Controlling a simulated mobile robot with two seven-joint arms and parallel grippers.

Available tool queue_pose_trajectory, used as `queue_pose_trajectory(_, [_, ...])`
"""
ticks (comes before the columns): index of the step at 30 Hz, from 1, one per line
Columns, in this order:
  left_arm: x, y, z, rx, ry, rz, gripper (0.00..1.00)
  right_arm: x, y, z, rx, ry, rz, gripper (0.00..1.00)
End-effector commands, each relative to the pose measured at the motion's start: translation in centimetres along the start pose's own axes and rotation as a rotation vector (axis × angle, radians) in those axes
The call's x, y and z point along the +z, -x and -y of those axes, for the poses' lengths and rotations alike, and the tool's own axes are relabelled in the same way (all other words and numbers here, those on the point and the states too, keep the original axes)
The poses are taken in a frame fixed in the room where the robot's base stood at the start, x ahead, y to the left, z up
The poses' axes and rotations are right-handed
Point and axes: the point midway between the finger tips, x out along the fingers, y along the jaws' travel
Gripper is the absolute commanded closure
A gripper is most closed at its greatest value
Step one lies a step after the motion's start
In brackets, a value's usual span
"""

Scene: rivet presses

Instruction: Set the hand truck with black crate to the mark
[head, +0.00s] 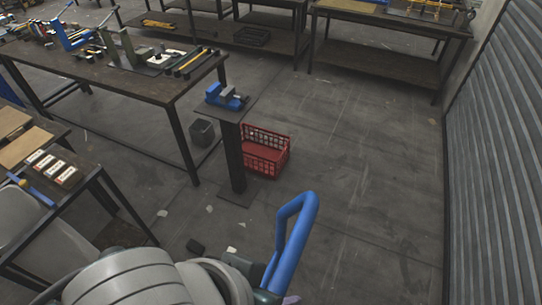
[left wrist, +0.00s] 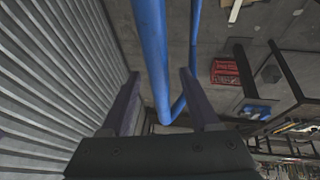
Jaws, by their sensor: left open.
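The hand truck shows only as its blue tubular handle (head: 291,225), rising from the bottom edge in the head view. In the left wrist view the handle (left wrist: 152,50) comes down from the top as two bars joined by a bend. My left gripper (left wrist: 160,103) is open, with a finger on each side of the handle; I cannot tell whether either touches it. In the head view only a bit of this gripper (head: 280,298) shows at the bottom edge, beside the handle. The black crate, the truck's base and the mark are not visible. My right gripper is not in view.
A red crate (head: 265,152) and a grey bin (head: 202,132) stand near a post with a blue vise (head: 228,97). Workbenches (head: 110,85) line the left and back. A corrugated shutter (head: 500,160) bounds the right. Floor (head: 370,170) between is clear.

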Motion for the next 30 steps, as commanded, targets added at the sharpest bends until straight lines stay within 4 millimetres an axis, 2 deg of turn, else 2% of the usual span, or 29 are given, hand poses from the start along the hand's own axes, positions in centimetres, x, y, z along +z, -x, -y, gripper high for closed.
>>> queue_pose_trajectory(4, [0.0,0.3,0.0,0.001,0.000,0.000,0.38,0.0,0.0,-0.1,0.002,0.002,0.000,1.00])
queue_pose_trajectory(8, [0.0,1.6,0.0,0.001,0.001,0.000,0.38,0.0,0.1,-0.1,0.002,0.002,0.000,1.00])
queue_pose_trajectory(21, [0.0,8.5,0.0,0.000,-0.001,-0.002,0.38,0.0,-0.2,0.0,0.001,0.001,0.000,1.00])
queue_pose_trajectory(30, [0.0,10.0,0.0,0.000,0.000,0.000,0.38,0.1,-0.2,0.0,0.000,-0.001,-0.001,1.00])
